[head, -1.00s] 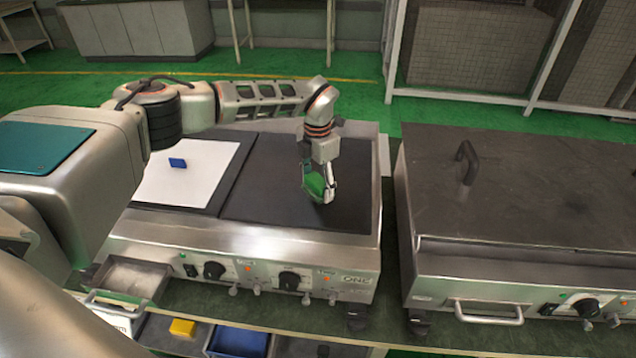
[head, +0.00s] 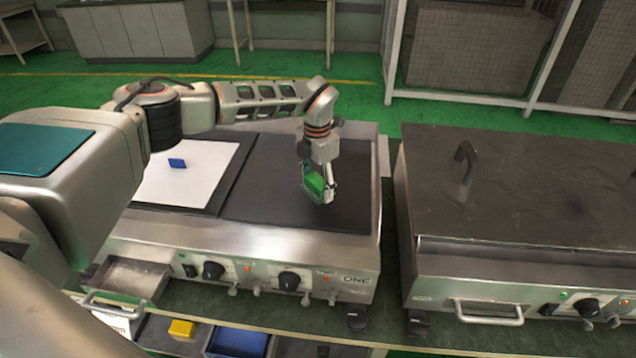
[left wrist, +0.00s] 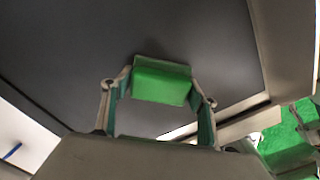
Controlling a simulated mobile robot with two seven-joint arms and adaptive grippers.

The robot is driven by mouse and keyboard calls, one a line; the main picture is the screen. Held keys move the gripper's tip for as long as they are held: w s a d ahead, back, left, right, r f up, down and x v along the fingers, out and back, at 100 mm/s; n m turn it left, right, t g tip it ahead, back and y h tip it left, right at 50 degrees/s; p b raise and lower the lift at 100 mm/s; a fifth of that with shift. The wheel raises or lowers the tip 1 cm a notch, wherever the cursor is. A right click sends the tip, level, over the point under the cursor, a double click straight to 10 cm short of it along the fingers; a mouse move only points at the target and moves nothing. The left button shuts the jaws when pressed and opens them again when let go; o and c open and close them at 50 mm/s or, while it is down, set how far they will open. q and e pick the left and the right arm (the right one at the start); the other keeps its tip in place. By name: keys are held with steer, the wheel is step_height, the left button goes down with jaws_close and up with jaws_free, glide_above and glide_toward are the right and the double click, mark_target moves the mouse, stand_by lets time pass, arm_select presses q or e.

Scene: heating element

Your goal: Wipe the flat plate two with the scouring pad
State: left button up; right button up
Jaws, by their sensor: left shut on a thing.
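The green scouring pad (head: 315,184) is held by my left gripper (head: 318,193), over the right-hand dark flat plate (head: 262,190) of the left griddle. In the left wrist view the pad (left wrist: 161,82) sits between the fingers of the left gripper (left wrist: 158,100), with the dark plate (left wrist: 80,50) beyond it. The pad is at or just above the plate surface; I cannot tell whether it touches. The left-hand plate of this griddle carries a white sheet (head: 190,182). My right gripper does not show.
A second griddle with a dark top (head: 540,180) and upright handle (head: 466,160) is at the right, across a narrow gap. Knobs (head: 289,280) line the front. A yellow block (head: 181,328) and blue tray (head: 238,342) sit below.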

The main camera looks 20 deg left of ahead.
arm_select(q)
steer(key=shift+w+a+r+p, duration=0.1)
steer(key=shift+w+r+p, duration=0.2)
steer(key=shift+r, duration=0.25)
steer(key=shift+w+r+p, duration=0.15)
steer(key=shift+r+p, duration=0.2)
steer(key=shift+r, duration=0.2)
steer(key=shift+s+r+p, duration=0.25)
steer(key=shift+r+p, duration=0.1)
steer(key=shift+r, duration=0.15)
steer(key=shift+s+r+p, duration=0.2)
steer(key=shift+r+p, duration=0.1)
steer(key=shift+r, duration=0.15)
steer(key=shift+w+r+p, duration=0.1)
steer(key=shift+r+p, duration=0.2)
step_height(320, 180, up, 2)
steer(key=shift+r+p, duration=0.1)
steer(key=shift+p, duration=0.9)
steer(key=shift+r+p, duration=0.5)
steer(key=shift+r, duration=0.2)
